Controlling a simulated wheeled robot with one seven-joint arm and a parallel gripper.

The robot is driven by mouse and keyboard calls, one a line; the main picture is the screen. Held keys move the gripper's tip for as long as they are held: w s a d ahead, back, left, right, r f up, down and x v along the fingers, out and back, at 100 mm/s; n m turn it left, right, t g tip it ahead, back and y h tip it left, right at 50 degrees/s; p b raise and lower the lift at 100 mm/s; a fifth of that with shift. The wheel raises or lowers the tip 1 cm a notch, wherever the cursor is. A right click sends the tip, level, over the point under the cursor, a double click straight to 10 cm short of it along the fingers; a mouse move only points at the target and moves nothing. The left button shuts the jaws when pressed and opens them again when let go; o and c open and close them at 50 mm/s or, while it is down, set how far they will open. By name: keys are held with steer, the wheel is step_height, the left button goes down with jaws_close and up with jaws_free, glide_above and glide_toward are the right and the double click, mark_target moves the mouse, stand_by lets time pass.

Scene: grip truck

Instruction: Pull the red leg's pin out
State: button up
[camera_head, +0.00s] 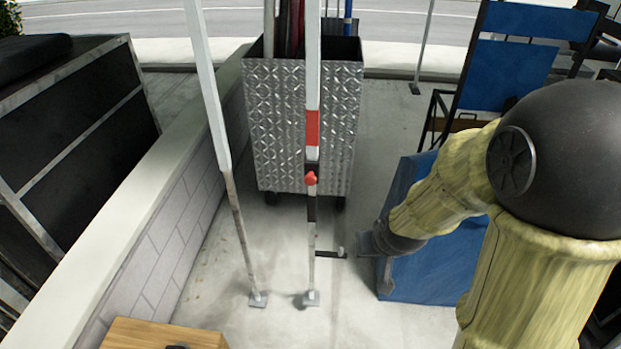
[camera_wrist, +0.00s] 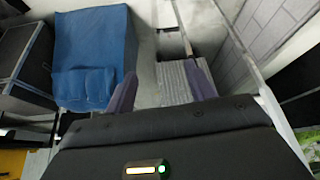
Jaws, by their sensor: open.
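The leg with a red band (camera_head: 312,128) stands upright in the head view, in front of a silver metal cart. A red knob (camera_head: 310,178), seemingly the pin's head, sits on a dark collar on this leg below the band. My gripper (camera_wrist: 162,90) is open in the wrist view, its two purple-grey fingers apart with nothing held between them. In the head view my arm reaches down at right, its dark end to the right of and lower than the red knob. The fingers are not clearly visible there. I cannot pick out the red knob in the wrist view.
A second pale leg (camera_head: 229,180) stands left of the red-banded one. The silver cart (camera_head: 282,130) with long poles is behind. A low block wall (camera_head: 175,235) runs along the left. A blue covered object (camera_head: 430,268) is beside my arm. Some concrete floor is bare.

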mark_target(310, 181)
steer(key=w+a+f+m+t+p, duration=0.1)
steer(key=w+a+f+t, duration=0.2)
steer(key=w+a+t, duration=0.2)
steer(key=w+a+f+t+h+p, duration=0.1)
steer(key=w+a+t, duration=0.5)
steer(key=a, duration=0.6)
step_height(310, 181, down, 2)
steer(key=shift+w+m+t+p, duration=0.25)
steer(key=shift+m+t+p, duration=0.15)
steer(key=shift+t+p, duration=0.3)
steer(key=shift+w, duration=0.1)
steer(key=w+p, duration=0.1)
steer(key=w, duration=0.4)
steer(key=w+p, duration=0.2)
steer(key=w, duration=0.4)
steer(key=w+p, duration=0.1)
steer(key=w, duration=0.5)
steer(key=shift+w+d+p, duration=0.15)
steer(key=shift+d+p, duration=0.2)
steer(key=shift+p, duration=0.05)
